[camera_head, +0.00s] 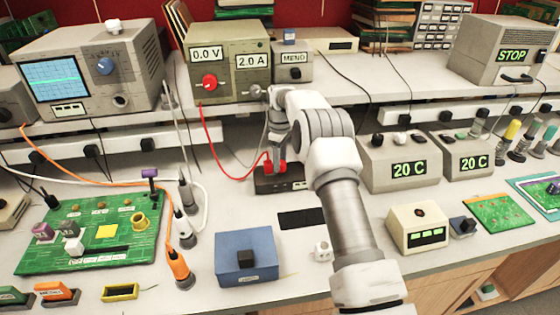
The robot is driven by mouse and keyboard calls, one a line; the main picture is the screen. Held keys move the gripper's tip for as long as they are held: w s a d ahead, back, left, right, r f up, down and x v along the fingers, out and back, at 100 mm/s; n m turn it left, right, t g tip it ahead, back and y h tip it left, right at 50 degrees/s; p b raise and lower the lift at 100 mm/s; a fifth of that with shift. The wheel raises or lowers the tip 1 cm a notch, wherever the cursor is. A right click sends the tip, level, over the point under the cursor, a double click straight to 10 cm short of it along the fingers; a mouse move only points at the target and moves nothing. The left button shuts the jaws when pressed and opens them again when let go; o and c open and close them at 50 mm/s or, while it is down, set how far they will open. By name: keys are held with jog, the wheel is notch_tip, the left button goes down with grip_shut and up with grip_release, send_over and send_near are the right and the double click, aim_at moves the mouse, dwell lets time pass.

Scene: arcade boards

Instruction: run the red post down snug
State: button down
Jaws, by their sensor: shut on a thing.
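A low black box (265,185) with a pale label stands on the bench in the middle. Red parts of the red post (282,167) show just above it, at my fingertips. My gripper (275,166) points down over the box and is shut on the red post. The fingers hide most of the post, so I cannot tell how far down it sits. A red lead (215,152) runs from the power supply (228,62) to beside the gripper; its end is hard to make out.
Behind the box is a raised shelf with instruments. A blue box (245,252) and a white cube (323,251) stand in front. Two "20 C" units (400,163) are to the right. A green board (85,238), probes and an orange lead lie to the left.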

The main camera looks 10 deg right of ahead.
jog(key=shift+r, duration=0.2)
jog(key=shift+c, duration=1.8)
grip_release()
jog(key=shift+f, duration=0.1)
notch_tip(320, 180, up, 18)
jog(key=p, duration=0.1)
jog(key=shift+f+p, duration=0.25)
jog(key=shift+p, duration=0.1)
